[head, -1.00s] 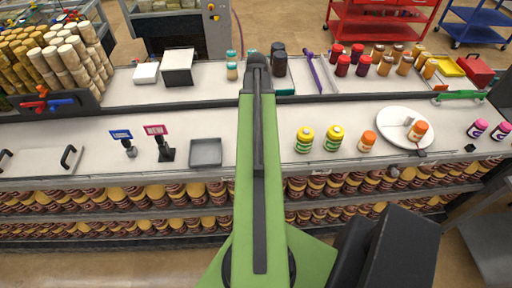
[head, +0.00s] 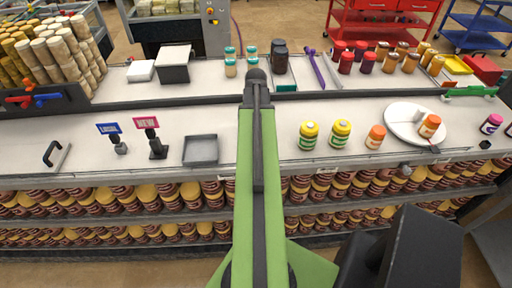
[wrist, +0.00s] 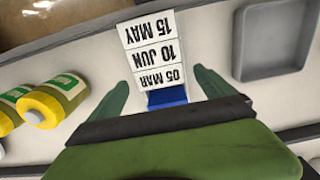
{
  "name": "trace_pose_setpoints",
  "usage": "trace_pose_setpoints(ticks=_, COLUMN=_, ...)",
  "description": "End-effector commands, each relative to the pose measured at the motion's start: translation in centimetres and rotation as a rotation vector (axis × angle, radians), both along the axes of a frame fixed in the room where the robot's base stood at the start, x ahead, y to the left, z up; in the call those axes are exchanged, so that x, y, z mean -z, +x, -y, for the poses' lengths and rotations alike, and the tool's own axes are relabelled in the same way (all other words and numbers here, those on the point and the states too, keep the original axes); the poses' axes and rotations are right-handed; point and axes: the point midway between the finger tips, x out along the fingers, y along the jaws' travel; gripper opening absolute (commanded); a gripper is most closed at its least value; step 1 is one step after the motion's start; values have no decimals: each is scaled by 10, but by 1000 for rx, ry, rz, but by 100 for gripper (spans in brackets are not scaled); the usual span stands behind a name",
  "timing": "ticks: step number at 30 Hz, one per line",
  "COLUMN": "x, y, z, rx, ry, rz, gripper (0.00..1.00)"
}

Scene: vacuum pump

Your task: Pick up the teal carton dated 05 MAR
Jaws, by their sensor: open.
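Three white faces with dates stand in a row in the wrist view, upside down: 15 MAY (wrist: 149,28), 10 JUN (wrist: 155,54) and 05 MAR (wrist: 160,77). The 05 MAR one is nearest my gripper, with a blue face (wrist: 168,97) just below its white one; I see no teal on it. My gripper (wrist: 163,80) is open, one green finger on each side of the 05 MAR carton, with gaps showing on both sides. In the head view my green arm hides the dated row.
A grey tray (head: 201,150) lies left of my arm, beside a pink sign (head: 146,123) and a blue sign (head: 109,128). Yellow jars (head: 309,136) and an orange jar (head: 376,137) stand to the right, near a white plate (head: 401,113). A raised shelf runs along the back.

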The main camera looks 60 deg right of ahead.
Motion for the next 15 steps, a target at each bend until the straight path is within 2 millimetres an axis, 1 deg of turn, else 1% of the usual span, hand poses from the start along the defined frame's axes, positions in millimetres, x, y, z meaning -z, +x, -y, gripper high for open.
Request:
trace_pose_setpoints(ticks=2, x=9, y=0, z=0, rx=0, ry=0, rz=0, gripper=94)
trace_pose_setpoints(ticks=9, x=49, y=-2, z=0, rx=-1, ry=0, rz=0, gripper=94)
trace_pose_setpoints(ticks=11, x=54, y=-2, z=0, rx=-1, ry=0, rz=0, gripper=94)
trace_pose_setpoints(ticks=15, x=51, y=-2, z=0, rx=-1, ry=0, rz=0, gripper=94)
